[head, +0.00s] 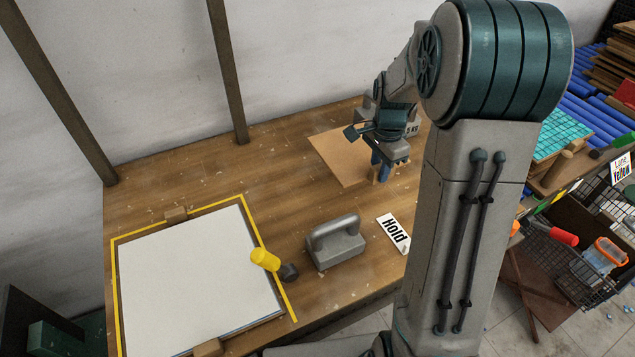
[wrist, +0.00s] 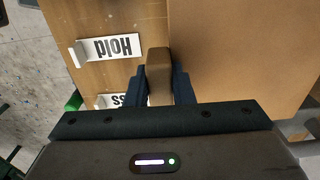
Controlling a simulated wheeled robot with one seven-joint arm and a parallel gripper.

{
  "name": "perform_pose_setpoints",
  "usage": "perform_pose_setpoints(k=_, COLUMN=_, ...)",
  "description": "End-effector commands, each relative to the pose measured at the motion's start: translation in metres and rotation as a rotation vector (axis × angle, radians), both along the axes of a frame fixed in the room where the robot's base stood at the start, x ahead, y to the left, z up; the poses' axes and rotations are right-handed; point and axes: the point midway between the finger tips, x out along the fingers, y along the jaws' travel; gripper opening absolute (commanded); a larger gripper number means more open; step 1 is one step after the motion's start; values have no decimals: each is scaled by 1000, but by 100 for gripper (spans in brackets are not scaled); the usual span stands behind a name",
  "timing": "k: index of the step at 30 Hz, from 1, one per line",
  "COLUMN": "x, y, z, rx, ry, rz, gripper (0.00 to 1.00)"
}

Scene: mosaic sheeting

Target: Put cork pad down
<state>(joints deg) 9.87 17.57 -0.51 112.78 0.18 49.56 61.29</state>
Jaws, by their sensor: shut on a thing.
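The cork pad (head: 338,158) is a flat tan sheet at the back right of the wooden table in the head view. It fills much of the right side of the wrist view (wrist: 245,55). My gripper (head: 382,172) is at the pad's near right edge, pointing down. In the wrist view my gripper (wrist: 158,88) is shut on a brown grip block (wrist: 158,68) at the pad's edge. I cannot tell whether the pad touches the table or is slightly above it. My arm hides part of that area in the head view.
A "Hold" sign (head: 393,233) lies on the table (head: 165,200) near the pad. A grey handled block (head: 335,243), a yellow-headed mallet (head: 266,260) and a white board (head: 195,285) in a yellow outline are further left.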

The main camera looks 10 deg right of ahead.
Motion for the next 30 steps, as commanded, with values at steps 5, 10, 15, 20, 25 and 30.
perform_pose_setpoints(k=5, x=28, y=16, z=-20, rx=1, ry=3, rz=-3, gripper=0)
perform_pose_setpoints(k=10, x=57, y=34, z=-41, rx=1, ry=3, rz=-6, gripper=0)
perform_pose_setpoints(k=15, x=80, y=50, z=-57, rx=1, ry=3, rz=-6, gripper=0)
perform_pose_setpoints(k=20, x=90, y=58, z=-64, rx=1, ry=-1, rz=-5, gripper=0)
perform_pose_setpoints(k=25, x=90, y=58, z=-77, rx=0, ry=3, rz=-5, gripper=0)
perform_pose_setpoints(k=30, x=90, y=58, z=-101, rx=1, ry=3, rz=-5, gripper=0)
